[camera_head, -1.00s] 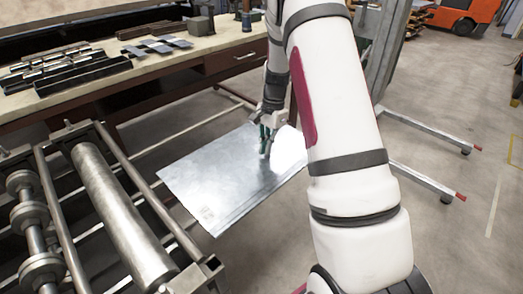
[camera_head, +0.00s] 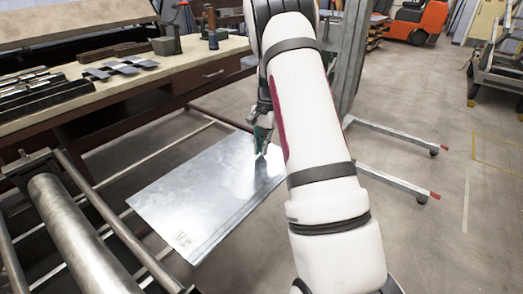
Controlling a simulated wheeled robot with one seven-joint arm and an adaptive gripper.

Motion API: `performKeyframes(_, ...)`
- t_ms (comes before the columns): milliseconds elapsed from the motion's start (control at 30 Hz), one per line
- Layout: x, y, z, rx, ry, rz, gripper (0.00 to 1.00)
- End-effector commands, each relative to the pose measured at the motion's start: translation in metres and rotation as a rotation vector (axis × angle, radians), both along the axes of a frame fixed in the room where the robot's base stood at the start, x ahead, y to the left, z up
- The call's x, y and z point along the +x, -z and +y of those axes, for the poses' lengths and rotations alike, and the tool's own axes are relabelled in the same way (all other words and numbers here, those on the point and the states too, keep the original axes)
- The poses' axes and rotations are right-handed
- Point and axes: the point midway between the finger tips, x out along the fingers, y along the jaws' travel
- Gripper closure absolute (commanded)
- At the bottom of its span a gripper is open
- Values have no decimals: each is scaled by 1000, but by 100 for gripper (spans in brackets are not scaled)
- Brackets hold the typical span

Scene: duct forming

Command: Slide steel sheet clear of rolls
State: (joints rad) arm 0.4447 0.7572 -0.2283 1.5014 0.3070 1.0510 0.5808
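The steel sheet (camera_head: 195,195) is a flat, shiny rectangle at the centre left, held out above the floor. My gripper (camera_head: 260,152) is at the sheet's far right part, its fingers at the sheet's surface; my arm hides part of it and of the sheet's right edge. The fingers look closed on the sheet, though the contact is small in view. The rolls (camera_head: 80,240) are a long steel cylinder in a frame at the lower left. The sheet's near left edge lies just beyond the frame's outer bar (camera_head: 115,225), with a narrow gap of floor between them.
A workbench (camera_head: 150,85) with metal parts on top stands behind the sheet. A grey stand (camera_head: 345,70) with floor legs (camera_head: 395,175) is behind and right of my arm. An orange forklift (camera_head: 415,22) is far back. Open floor lies at the right.

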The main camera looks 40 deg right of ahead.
Motion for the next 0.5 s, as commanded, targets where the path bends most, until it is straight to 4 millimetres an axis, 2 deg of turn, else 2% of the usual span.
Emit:
performKeyframes(167,0,-21,14,-5,-42,-23,74)
performKeyframes(267,-3,-50,34,-15,-105,-53,74)
performKeyframes(500,-32,-133,106,-49,-346,-153,74)
